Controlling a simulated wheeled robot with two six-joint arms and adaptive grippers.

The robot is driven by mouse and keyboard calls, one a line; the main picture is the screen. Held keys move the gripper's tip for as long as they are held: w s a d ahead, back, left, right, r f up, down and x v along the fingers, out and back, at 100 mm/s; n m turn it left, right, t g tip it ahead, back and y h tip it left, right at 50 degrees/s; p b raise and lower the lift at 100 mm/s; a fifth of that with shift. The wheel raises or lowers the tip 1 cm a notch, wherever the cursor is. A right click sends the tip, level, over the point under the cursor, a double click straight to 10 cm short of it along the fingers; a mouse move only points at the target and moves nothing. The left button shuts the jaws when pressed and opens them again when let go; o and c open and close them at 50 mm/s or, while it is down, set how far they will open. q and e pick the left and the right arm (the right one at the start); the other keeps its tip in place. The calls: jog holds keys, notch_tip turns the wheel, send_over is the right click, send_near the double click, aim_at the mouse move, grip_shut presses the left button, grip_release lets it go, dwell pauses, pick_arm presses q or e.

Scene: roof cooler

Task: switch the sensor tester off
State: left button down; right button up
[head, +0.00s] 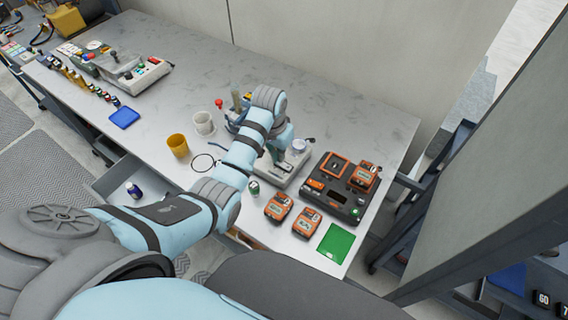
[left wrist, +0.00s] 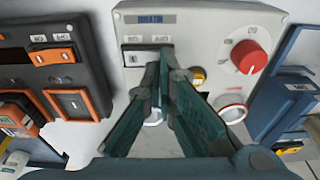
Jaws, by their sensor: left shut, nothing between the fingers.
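My left gripper (head: 281,163) is shut and empty, pointing down over a light grey control box (head: 272,177). That box also has a red knob (left wrist: 249,57) and a blue label too blurred to read. A black box with orange parts (head: 325,203) stands to its right; in the left wrist view it shows an orange rocker switch (left wrist: 52,55). I cannot tell which box is the sensor tester. My right gripper is not in view.
Two orange handheld devices (head: 278,207) (head: 306,223) and a green pad (head: 336,243) lie near the front edge. A yellow cup (head: 178,145) and white mug (head: 203,123) stand left of my arm. The table's middle back is clear.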

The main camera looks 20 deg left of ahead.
pick_arm(q)
jog(key=shift+f, duration=0.65)
jog(key=shift+r, duration=0.15)
notch_tip(320, 180, up, 3)
jog(key=shift+f+p, duration=0.1)
jog(key=shift+p, duration=0.85)
jog(key=shift+r, duration=2)
